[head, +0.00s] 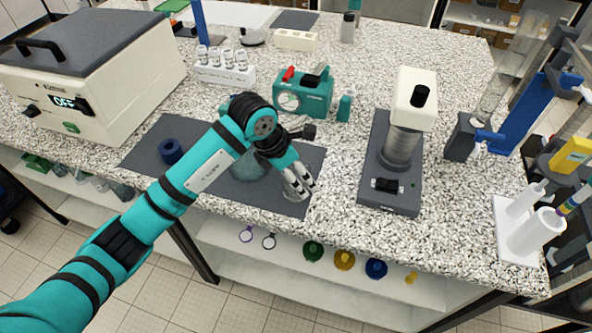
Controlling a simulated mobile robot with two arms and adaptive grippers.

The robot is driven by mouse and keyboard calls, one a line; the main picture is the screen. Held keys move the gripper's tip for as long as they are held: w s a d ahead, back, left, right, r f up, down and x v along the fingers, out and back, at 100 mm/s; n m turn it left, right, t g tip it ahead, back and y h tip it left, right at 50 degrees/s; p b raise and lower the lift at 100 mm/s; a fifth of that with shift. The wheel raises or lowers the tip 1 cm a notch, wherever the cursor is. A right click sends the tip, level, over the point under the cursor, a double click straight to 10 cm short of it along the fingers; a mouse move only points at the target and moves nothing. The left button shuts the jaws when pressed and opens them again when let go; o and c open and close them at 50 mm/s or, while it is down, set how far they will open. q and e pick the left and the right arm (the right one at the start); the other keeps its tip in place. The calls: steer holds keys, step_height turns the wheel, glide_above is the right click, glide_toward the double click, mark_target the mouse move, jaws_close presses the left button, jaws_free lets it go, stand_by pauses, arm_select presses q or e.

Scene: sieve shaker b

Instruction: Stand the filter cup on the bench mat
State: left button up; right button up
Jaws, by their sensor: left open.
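The dark grey bench mat (190,130) lies flat near the front edge of the bench. A dark blue ring (171,151) stands on its left part. A clear, greyish glass vessel (248,168) is on the mat behind my left arm, partly hidden. I cannot single out the filter cup with certainty; my arm may hide it. My left gripper (299,190) is open over the right part of the mat, its pale fingertips pointing down, with nothing clearly held. My right gripper is not in view.
A sieve shaker (403,145) with a metal stack stands right of the mat. A teal pump (304,94) and a small teal bottle (344,108) stand behind. A vial rack (224,72) and an oven-like box (95,75) are at left; white cylinders (530,230) at right.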

arm_select(q)
steer(key=shift+r, duration=0.1)
steer(key=shift+r, duration=0.2)
steer(key=b+v, duration=0.2)
steer(key=v, duration=0.9)
steer(key=shift+a+r, duration=0.25)
steer(key=shift+r, duration=0.05)
steer(key=shift+s, duration=0.1)
